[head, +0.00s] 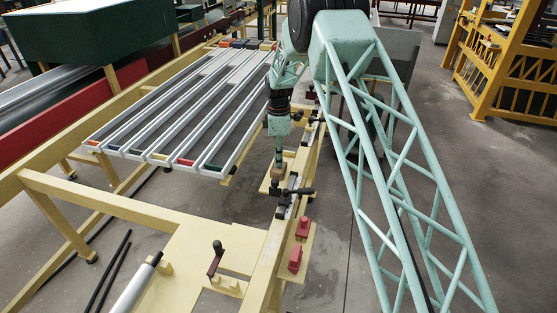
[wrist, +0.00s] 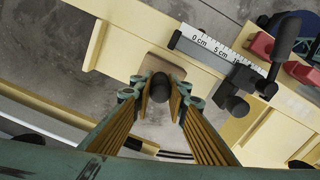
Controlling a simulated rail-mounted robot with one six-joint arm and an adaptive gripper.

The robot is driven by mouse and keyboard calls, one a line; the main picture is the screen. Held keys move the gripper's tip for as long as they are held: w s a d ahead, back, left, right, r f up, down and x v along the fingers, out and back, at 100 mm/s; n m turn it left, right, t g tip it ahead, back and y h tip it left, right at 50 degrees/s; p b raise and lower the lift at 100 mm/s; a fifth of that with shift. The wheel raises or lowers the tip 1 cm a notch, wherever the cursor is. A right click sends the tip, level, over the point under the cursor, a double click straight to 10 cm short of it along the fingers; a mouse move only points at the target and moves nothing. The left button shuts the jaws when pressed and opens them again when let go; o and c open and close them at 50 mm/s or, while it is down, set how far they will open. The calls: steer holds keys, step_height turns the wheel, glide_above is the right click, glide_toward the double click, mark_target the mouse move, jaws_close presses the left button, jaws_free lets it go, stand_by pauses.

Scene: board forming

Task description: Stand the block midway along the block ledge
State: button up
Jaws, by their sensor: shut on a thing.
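My gripper (head: 279,158) points down over the cream bench rail, its fingers closed from both sides on a dark round knob. The knob (wrist: 160,87) shows between the fingertips in the wrist view. A tan wooden block (wrist: 166,67) shows just beyond the knob, partly hidden by it and the fingers; the block (head: 278,170) also shows below the gripper in the head view. A cream ledge (wrist: 125,38) runs beside and under the block; in the head view the ledge (head: 267,186) shows at the gripper's left. I cannot tell whether the block touches it.
A scale marked in centimetres (wrist: 215,50) and a black clamp handle (wrist: 288,38) sit right of the block. Red blocks (head: 303,228) lie on a shelf nearer the camera. A grey slatted rack (head: 185,115) stands to the left. Open floor shows beyond the ledge.

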steer(key=shift+f, duration=0.2)
steer(key=o, duration=1)
steer(key=shift+o, duration=0.8)
steer(key=shift+o, duration=1)
steer(key=shift+r, duration=0.15)
steer(key=shift+r, duration=5.8)
